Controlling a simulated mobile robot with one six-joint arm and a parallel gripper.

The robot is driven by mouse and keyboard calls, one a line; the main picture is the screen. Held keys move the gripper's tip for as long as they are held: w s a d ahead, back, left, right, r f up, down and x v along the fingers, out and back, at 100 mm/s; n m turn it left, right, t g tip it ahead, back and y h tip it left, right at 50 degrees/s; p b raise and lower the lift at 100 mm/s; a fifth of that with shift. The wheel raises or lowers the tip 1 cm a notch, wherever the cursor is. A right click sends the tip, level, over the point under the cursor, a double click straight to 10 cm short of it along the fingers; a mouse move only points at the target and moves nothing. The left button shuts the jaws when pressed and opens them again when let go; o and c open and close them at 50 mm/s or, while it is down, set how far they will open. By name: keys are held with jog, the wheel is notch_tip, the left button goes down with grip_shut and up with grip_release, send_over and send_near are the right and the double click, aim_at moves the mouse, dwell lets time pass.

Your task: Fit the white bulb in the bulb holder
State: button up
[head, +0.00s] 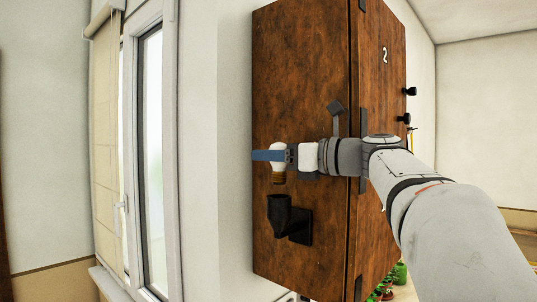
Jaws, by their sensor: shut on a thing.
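The white bulb (278,173) hangs upright in the head view, its brass screw base pointing down. My gripper (272,156) reaches in from the right and is shut on the bulb; its blue finger crosses the glass. The black bulb holder (280,212) is fixed by a bracket to the side of the brown wooden cabinet, with its cup facing up. The bulb's base is just above the holder's mouth, with a small gap showing between them. I cannot tell from this one view whether they line up in depth.
The brown cabinet (300,80) stands directly behind my gripper, with a door marked 2 and black knobs (404,118) at its right. A white wall and a window (152,150) are to the left. Small green things (400,272) sit low at the right.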

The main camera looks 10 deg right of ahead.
aim_at(272, 147)
jog(key=shift+f+b, duration=1.7)
jog(key=shift+f, duration=0.95)
jog(key=o, duration=1.1)
jog(key=shift+c, duration=0.2)
notch_tip(272, 147, up, 10)
jog(key=shift+p, duration=0.5)
